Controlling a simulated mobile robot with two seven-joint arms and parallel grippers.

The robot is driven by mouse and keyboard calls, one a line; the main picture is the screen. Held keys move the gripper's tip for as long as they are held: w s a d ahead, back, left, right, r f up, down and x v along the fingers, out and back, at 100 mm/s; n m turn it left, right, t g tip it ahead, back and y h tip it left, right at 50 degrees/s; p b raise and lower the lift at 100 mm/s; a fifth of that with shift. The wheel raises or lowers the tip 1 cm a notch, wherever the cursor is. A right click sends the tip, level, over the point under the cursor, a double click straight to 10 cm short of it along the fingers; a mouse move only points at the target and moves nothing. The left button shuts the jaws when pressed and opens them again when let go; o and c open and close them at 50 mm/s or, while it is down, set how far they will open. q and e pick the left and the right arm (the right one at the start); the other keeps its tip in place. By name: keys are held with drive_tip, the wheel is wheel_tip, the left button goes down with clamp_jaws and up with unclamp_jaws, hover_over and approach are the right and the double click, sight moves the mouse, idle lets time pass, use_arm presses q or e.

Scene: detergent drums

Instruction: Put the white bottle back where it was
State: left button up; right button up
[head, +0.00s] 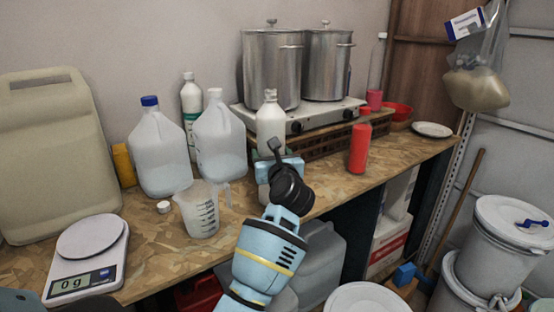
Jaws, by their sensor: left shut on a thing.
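The white bottle (270,122) stands upright in the middle of the head view, in front of the hot plate. My left gripper (276,160) reaches it from the front right and is shut on it around its lower half. The gripper hides much of the bottle's lower part, and a piece of its base shows left of the wrist. I cannot tell whether the base touches the table. My right gripper is not in view.
On the wooden worktop (150,245), a measuring jug (200,212) and two clear jugs stand left of the bottle. A green-labelled bottle (191,98) is behind them. A hot plate (305,121) carries two steel pots. A red bottle (359,147) stands right; a scale (88,258) is front left.

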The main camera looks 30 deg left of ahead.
use_arm(q)
drive_tip(key=shift+a+f, duration=0.1)
drive_tip(key=shift+a, duration=0.05)
drive_tip(key=o, duration=1.1)
drive_tip(key=shift+f, duration=0.1)
drive_tip(key=shift+o, duration=0.2)
drive_tip(key=shift+r, duration=0.3)
drive_tip(key=v, duration=1.2)
drive_tip(key=shift+b, duration=0.3)
drive_tip(key=shift+f, duration=0.1)
